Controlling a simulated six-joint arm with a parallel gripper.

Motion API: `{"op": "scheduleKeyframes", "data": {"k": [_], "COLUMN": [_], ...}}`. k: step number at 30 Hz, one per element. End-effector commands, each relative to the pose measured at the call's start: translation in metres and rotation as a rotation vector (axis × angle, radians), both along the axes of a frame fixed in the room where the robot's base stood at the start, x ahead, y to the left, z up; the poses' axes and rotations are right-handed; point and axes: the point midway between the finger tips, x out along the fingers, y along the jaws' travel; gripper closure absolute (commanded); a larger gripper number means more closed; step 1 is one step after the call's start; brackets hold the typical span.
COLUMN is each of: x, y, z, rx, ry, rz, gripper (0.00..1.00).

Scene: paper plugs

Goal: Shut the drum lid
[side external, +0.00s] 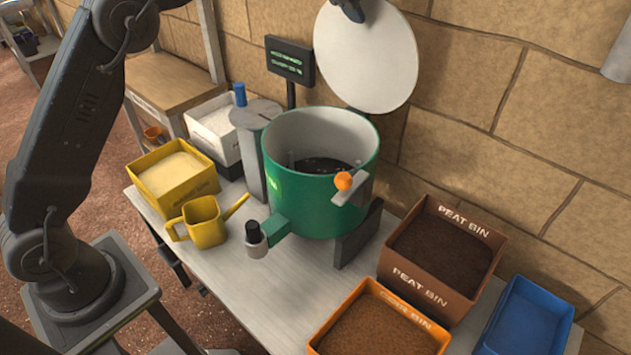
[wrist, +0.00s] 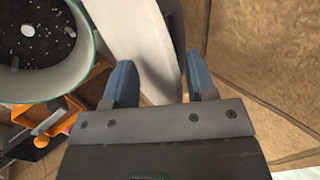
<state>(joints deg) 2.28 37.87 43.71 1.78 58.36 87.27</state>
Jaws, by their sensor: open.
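The green drum (side external: 315,205) stands on the workbench, its mouth open and dark material inside. It also shows at the upper left of the wrist view (wrist: 75,84). The round drum lid (side external: 365,60) stands raised, nearly upright, behind the drum, its pale face toward the side camera. My gripper (side external: 349,8) is at the lid's top edge, partly cut off by the frame. In the wrist view my gripper (wrist: 162,80) is open, with the lid's pale slab (wrist: 135,40) reaching between its blue fingers. I cannot tell whether either finger touches it.
An orange knob (side external: 343,181) sits on the drum's front. A yellow watering can (side external: 204,222), yellow bin (side external: 172,172) and white bin (side external: 215,125) stand left. A peat bin (side external: 442,258), orange bin (side external: 380,325) and blue tray (side external: 525,320) stand right. A stone wall (side external: 500,110) rises close behind.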

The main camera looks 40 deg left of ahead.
Motion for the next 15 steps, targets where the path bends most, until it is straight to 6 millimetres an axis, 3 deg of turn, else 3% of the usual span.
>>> {"op": "scheduleKeyframes", "data": {"k": [15], "x": [-0.038], "y": [0.0], "z": [-0.005], "rx": [0.0], "ry": [0.001], "rz": [0.0], "gripper": [0.49]}}
